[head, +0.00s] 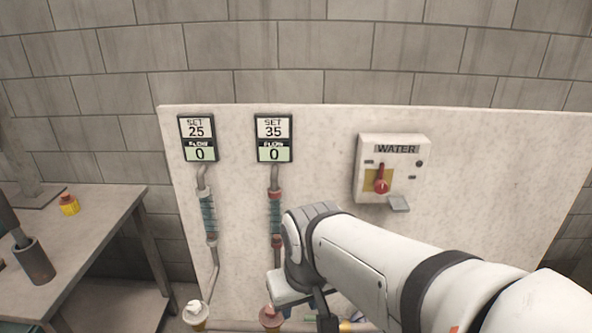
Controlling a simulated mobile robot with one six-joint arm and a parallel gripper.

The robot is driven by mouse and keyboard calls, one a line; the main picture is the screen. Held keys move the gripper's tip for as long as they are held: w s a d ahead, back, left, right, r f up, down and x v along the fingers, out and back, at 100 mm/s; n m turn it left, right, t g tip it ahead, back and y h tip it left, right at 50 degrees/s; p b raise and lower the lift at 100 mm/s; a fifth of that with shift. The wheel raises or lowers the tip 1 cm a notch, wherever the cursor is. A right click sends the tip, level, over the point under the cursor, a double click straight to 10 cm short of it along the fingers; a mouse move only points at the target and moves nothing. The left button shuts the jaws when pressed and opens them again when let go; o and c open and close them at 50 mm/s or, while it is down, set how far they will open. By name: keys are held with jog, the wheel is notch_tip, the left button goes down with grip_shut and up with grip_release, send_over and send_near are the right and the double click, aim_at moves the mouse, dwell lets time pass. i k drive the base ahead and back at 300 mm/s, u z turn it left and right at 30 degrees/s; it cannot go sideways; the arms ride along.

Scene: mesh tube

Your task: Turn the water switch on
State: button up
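The water switch box (366,150) is a white box labelled WATER, mounted on the pale panel at the right of the head view. Its red lever (381,181) sits over a yellow plate, with its narrow end pointing roughly upward. A small grey flap (399,204) sticks out below the box. My white arm reaches in from the lower right, and its wrist is below and left of the box, apart from it in the picture. My gripper's fingers are not clearly visible; dark parts show under the wrist at the bottom edge.
Two displays on the panel read SET 25, FLOW 0 (198,138) and SET 35, FLOW 0 (273,138). Pipes run down from them to a white knob (195,312) and a reddish knob (270,316). A grey table (90,215) at left holds a yellow-orange object (69,204) and a dark cylinder (34,262).

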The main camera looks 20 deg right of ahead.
aim_at(380, 187)
jog(key=u, duration=0.25)
jog(key=k, duration=1.75)
jog(key=z, duration=0.9)
jog(key=i, duration=1.65)
jog(key=z, duration=0.05)
